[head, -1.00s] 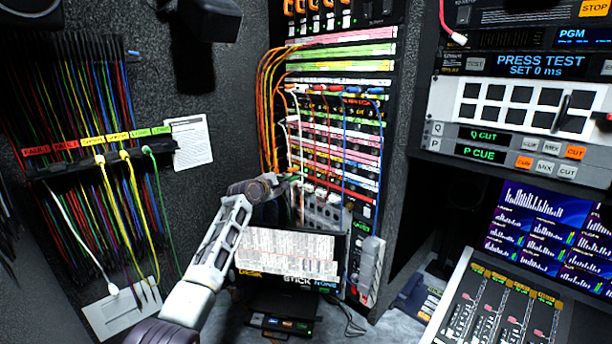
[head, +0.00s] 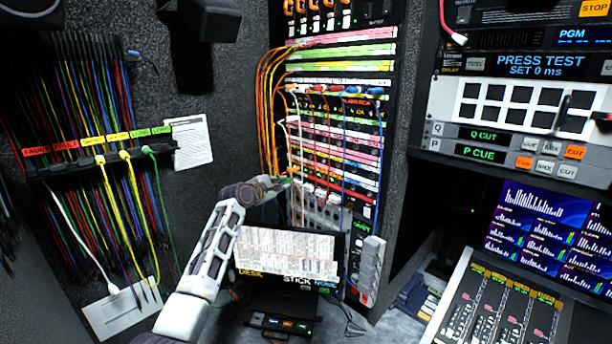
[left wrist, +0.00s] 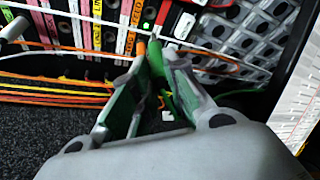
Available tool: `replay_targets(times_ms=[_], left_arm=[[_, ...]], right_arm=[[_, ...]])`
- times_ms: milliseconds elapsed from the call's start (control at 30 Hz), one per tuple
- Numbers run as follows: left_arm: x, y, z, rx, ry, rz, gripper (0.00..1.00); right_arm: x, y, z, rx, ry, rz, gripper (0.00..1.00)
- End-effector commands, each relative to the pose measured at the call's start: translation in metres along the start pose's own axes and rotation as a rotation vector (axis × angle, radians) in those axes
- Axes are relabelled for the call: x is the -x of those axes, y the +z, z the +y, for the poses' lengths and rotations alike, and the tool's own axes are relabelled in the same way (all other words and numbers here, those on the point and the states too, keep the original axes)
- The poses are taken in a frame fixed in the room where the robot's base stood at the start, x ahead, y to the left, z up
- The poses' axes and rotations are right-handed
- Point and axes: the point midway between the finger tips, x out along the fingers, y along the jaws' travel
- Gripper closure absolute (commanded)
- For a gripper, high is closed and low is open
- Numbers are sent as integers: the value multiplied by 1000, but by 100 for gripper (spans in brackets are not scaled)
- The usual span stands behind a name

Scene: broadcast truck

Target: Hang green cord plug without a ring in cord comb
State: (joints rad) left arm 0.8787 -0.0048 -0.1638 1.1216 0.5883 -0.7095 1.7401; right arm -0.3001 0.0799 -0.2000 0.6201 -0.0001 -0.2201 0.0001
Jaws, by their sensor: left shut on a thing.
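My left gripper (head: 288,183) is at the lower left of the patch rack in the head view. In the left wrist view my left gripper (left wrist: 158,58) is shut on a green cord plug (left wrist: 156,62), largely hidden between the fingers. Whether the plug has a ring cannot be seen. The cord comb (head: 75,165) is on the wall at far left, well apart from the gripper, with red, yellow and green labels. Yellow plugs (head: 100,159) and one green plug (head: 147,150) hang in it. My right gripper is not in view.
The patch rack (head: 335,150) carries orange, white, red and blue cords close to my gripper. A white plate (head: 120,310) with cord ends lies below the comb. A paper sheet (head: 190,143) is on the wall between comb and rack.

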Motion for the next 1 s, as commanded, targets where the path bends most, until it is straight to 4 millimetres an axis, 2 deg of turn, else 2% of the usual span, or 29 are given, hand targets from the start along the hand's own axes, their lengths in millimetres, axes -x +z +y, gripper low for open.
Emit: replay_targets(times_ms=[1000], left_arm=[[27,-11,0,0,0,0,100]], right_arm=[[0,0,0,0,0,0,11]])
